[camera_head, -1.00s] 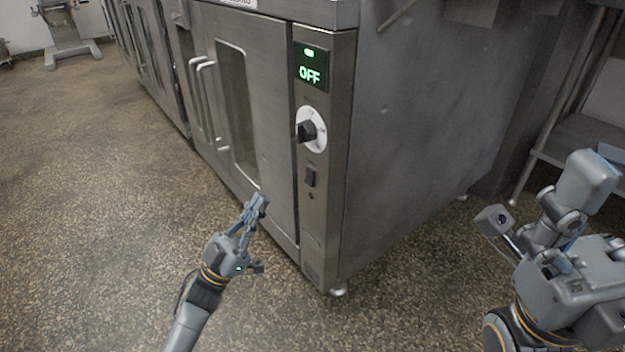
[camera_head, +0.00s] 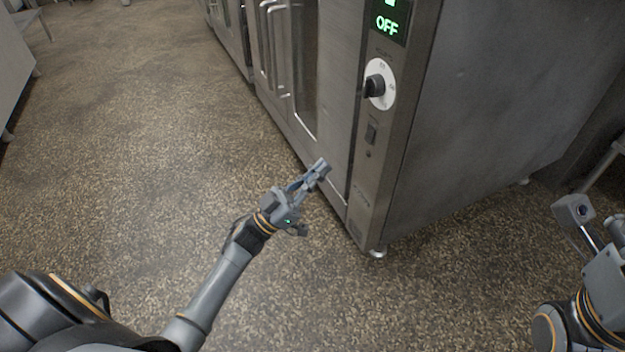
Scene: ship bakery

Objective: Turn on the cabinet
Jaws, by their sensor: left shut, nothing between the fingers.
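The cabinet (camera_head: 480,100) is a tall steel unit with a windowed door and a narrow control panel on its front right edge. Its display (camera_head: 388,22) glows green and reads OFF. Below it is a black knob (camera_head: 374,87) on a white round dial, and lower a small dark rocker switch (camera_head: 371,132). My left gripper (camera_head: 322,168) is shut and empty, in front of the cabinet's lower door, left of and below the switch, and seems apart from it. My right arm shows at the right edge; its gripper fingers cannot be made out.
Long door handles (camera_head: 273,50) stick out from the cabinet front. A foot (camera_head: 377,253) stands under its near corner. The speckled floor (camera_head: 130,130) to the left is wide and clear. A grey unit (camera_head: 12,70) stands at the far left edge.

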